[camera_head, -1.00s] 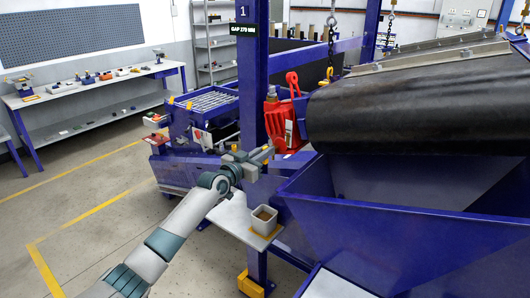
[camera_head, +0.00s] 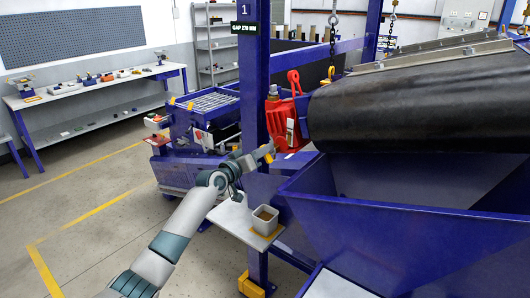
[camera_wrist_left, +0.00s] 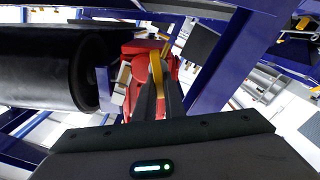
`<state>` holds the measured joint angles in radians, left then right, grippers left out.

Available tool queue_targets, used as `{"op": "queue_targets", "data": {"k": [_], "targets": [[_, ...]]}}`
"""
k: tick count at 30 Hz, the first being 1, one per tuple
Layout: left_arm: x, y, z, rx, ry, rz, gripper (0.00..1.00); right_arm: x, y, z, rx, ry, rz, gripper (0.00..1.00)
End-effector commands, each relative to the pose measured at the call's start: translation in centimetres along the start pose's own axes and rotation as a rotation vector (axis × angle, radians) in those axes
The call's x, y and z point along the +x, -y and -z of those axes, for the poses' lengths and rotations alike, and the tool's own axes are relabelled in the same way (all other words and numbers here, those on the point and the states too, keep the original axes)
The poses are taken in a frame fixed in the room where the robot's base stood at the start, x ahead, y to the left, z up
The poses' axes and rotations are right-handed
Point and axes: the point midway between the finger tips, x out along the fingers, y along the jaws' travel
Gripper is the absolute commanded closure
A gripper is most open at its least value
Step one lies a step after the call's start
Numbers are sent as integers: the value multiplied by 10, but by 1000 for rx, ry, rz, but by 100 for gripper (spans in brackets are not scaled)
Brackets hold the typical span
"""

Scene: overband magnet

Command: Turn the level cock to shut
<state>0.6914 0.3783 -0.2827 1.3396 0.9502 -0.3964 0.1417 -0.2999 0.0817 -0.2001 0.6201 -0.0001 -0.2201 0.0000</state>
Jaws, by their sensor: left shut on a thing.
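The red gearbox-like housing (camera_head: 281,119) sits at the belt's end beside the blue post. The level cock's yellow lever (camera_head: 268,158) shows low on its near side, at my left gripper's tips. In the left wrist view the lever (camera_wrist_left: 156,66) stands between the dark fingers, in front of the red housing (camera_wrist_left: 140,47). My left gripper (camera_head: 266,150) is shut on the lever; it also shows in the left wrist view (camera_wrist_left: 160,80). The fingers hide part of the lever and the cock's body. My right gripper is not in view.
A blue post (camera_head: 253,90) stands just left of the housing. The black belt drum (camera_head: 400,112) and blue hopper (camera_head: 385,235) lie to the right. A small cup (camera_head: 265,219) stands on a shelf below my gripper. The floor at left is clear.

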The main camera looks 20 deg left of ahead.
Motion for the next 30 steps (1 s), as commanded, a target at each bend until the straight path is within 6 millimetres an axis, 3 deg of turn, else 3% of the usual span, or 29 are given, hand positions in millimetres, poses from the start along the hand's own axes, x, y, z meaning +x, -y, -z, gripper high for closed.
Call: {"op": "queue_targets", "data": {"k": [30], "targets": [[0, 13, -12, -913, 9, 5, 100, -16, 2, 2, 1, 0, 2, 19]]}}
